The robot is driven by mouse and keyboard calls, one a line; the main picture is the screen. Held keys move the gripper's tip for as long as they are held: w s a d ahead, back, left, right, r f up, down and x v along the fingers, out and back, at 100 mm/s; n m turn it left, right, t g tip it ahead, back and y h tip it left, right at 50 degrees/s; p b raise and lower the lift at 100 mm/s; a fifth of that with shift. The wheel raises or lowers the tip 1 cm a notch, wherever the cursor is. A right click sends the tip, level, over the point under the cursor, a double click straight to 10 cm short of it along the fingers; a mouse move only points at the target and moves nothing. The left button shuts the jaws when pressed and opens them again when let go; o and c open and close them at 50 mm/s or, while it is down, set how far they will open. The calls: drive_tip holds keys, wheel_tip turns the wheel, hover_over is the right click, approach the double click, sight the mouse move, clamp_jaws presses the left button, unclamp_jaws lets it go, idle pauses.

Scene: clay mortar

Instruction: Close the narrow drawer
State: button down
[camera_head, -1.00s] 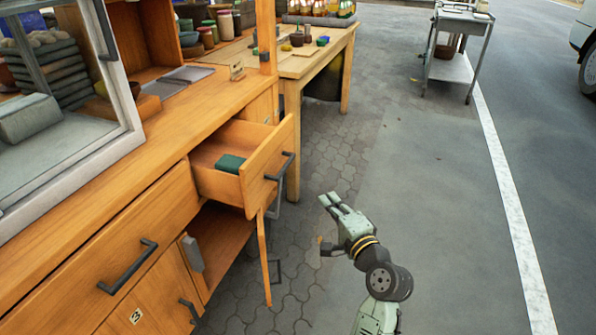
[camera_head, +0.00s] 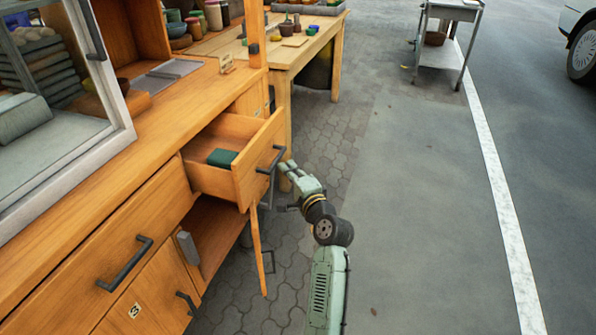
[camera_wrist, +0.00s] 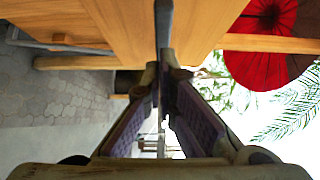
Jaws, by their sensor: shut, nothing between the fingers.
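The narrow drawer (camera_head: 259,163) is pulled out of the wooden cabinet and holds a dark green block (camera_head: 222,158). A dark bar handle (camera_head: 271,160) is on its front. My gripper (camera_head: 286,166) is shut and empty, at the right side of the drawer front, close to the handle. I cannot tell whether it touches. In the wrist view, my gripper's fingers (camera_wrist: 163,70) meet in front of a wooden surface, with a dark bar partly hidden behind them.
Below the drawer, a cabinet door (camera_head: 258,250) stands open. A wide drawer (camera_head: 130,245) to the left is shut. A wooden table (camera_head: 295,55) stands behind, with a metal cart (camera_head: 440,50) farther right. Paved floor to the right is clear.

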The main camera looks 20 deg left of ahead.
drive_tip(key=shift+a, duration=0.15)
drive_tip(key=a+p, duration=0.2)
drive_tip(key=a, duration=0.5)
drive_tip(key=a+p, duration=0.3)
drive_tip(key=a, duration=0.4)
drive_tip(key=shift+w+r, duration=0.1)
drive_tip(key=shift+w, duration=0.1)
drive_tip(key=shift+a+p, duration=0.45)
drive_tip(key=shift+a, duration=0.25)
